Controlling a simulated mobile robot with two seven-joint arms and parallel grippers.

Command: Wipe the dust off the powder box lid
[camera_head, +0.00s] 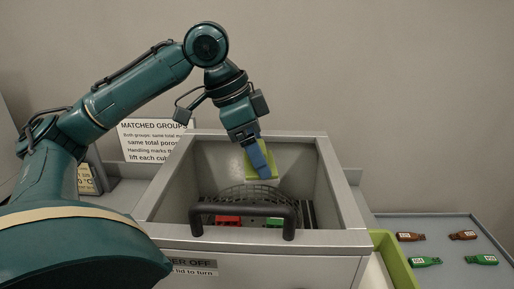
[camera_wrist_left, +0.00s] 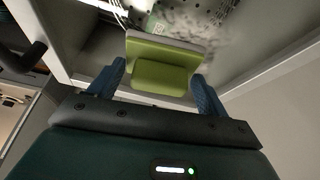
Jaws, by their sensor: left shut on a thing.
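The powder box is a grey metal box (camera_head: 347,200) in the middle of the head view, with a black bar handle (camera_head: 243,208) across its front. Its lid seems see-through, as the inside shows; I cannot make out its exact surface. Grey dust smudges (camera_wrist_left: 185,22) show beyond the pad in the left wrist view. My left gripper (camera_head: 261,158) is over the back part of the box, its blue fingers shut on a green wiping pad (camera_wrist_left: 160,75). Whether the pad touches the lid I cannot tell. My right gripper is not in view.
Inside the box are a round mesh (camera_head: 250,193), a red piece (camera_head: 228,221) and a green piece (camera_head: 273,222). A grey tray (camera_head: 440,235) at right holds brown and green tagged pieces, beside a lime bin (camera_head: 392,258). A sign (camera_head: 155,140) stands behind left.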

